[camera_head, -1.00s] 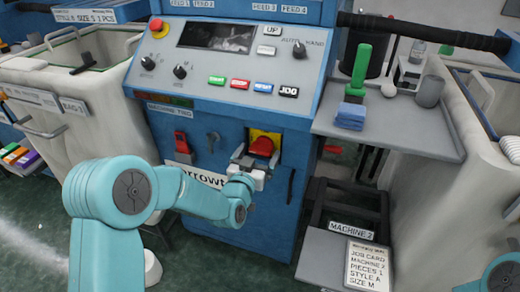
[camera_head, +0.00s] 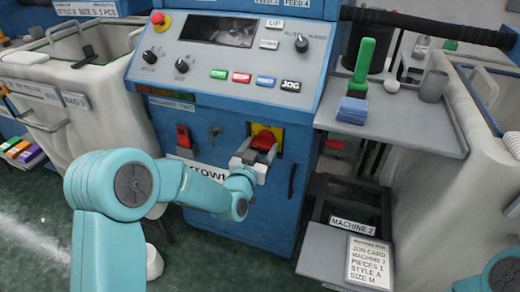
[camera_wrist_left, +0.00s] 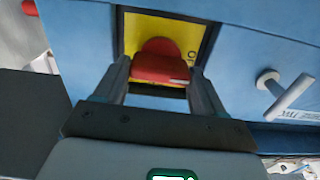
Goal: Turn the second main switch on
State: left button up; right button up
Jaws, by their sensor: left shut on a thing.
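The main switch is a red knob (camera_head: 263,139) on a yellow plate (camera_head: 279,134), low on the front of the blue machine. My left gripper (camera_head: 255,153) reaches it from the front, rolled to a slant, and is shut on the knob. In the left wrist view the red knob (camera_wrist_left: 160,62) sits between my two fingers, in front of the yellow plate (camera_wrist_left: 135,28). The knob's lower part is partly hidden by my gripper in the head view. My right gripper is out of view.
Left of the switch are a small red lever switch (camera_head: 183,137) and a key-like handle (camera_head: 214,132). A sloped control panel (camera_head: 205,62) with buttons is above. A grey shelf (camera_head: 425,133) with a green-handled tool (camera_head: 361,68) juts out at the right.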

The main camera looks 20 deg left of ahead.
pick_arm(q)
jog(key=shift+f+m+b, duration=0.2)
jog(key=shift+m+b, duration=0.7)
jog(key=m+b, duration=0.2)
jog(key=shift+m, duration=0.3)
jog(key=shift+m+b, duration=0.6)
jog(key=shift+m, duration=0.2)
jog(key=m+b, duration=0.1)
jog(key=m, duration=0.2)
jog(key=shift+r+m+b, duration=0.1)
jog(key=shift+m+b, duration=0.2)
jog(key=shift+m, duration=0.1)
jog(key=m, duration=0.3)
jog(key=shift+d+m+b, duration=0.1)
jog(key=shift+m+b, duration=0.2)
jog(key=shift+b, duration=0.1)
jog(key=shift+m, duration=2.2)
jog(key=o, duration=1)
jog(key=shift+o, duration=0.2)
